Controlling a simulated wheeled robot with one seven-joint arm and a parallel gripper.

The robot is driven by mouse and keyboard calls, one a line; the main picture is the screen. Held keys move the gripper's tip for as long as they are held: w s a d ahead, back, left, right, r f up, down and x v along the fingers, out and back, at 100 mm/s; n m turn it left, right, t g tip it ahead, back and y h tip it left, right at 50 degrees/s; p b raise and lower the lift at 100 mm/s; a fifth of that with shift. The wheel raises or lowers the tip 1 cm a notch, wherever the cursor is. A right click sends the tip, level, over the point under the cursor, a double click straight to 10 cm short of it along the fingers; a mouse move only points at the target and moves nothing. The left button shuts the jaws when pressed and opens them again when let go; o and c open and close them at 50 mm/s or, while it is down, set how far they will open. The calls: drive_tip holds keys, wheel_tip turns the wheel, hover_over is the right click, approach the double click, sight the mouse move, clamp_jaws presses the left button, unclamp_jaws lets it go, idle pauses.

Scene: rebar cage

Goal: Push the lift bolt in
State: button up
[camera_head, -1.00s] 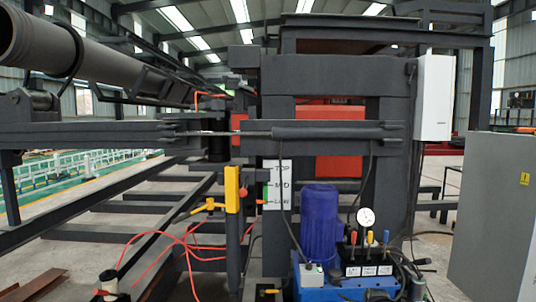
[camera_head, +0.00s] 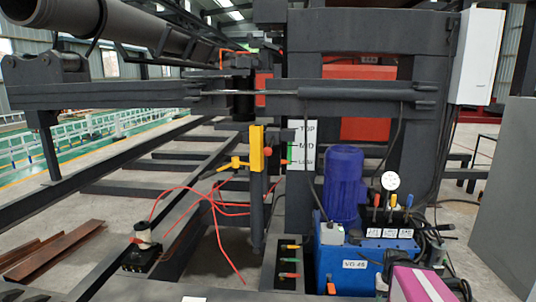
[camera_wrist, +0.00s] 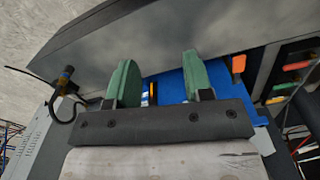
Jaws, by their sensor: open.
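A yellow block (camera_head: 257,148) sits on an upright dark post in the middle of the head view. A yellow handle-like piece (camera_head: 230,164) sticks out from its left side; this looks like the lift bolt, though I cannot be sure. A white scale marked TOP, MID and LOW (camera_head: 302,146) stands just right of it. My gripper (camera_wrist: 160,76) shows only in the wrist view, with its two green fingers wide apart and nothing between them. The yellow block is not recognisable in the wrist view, so I cannot tell its distance from the gripper.
A blue hydraulic unit (camera_head: 345,245) with a blue motor, gauge and levers stands at the right. Red hoses (camera_head: 215,197) loop left of the post. A small black-and-white device (camera_head: 143,249) sits on the lower left frame. A magenta-topped object (camera_head: 418,285) is at the bottom right.

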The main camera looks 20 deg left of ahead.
idle(0.4)
drive_tip(key=o, duration=0.4)
drive_tip(key=w+a+r+n+t+h, duration=0.3)
drive_tip(key=w+a+r+n+t, duration=0.1)
drive_tip(key=w+a+r+n, duration=0.7)
drive_tip(key=w+a+r+n+t+h, duration=0.35)
drive_tip(key=w+a+r+n, duration=0.25)
drive_tip(key=w+a, duration=0.5)
drive_tip(key=n+t, duration=0.9)
drive_tip(key=n, duration=0.3)
approach(265, 152)
drive_tip(key=x, duration=1.2)
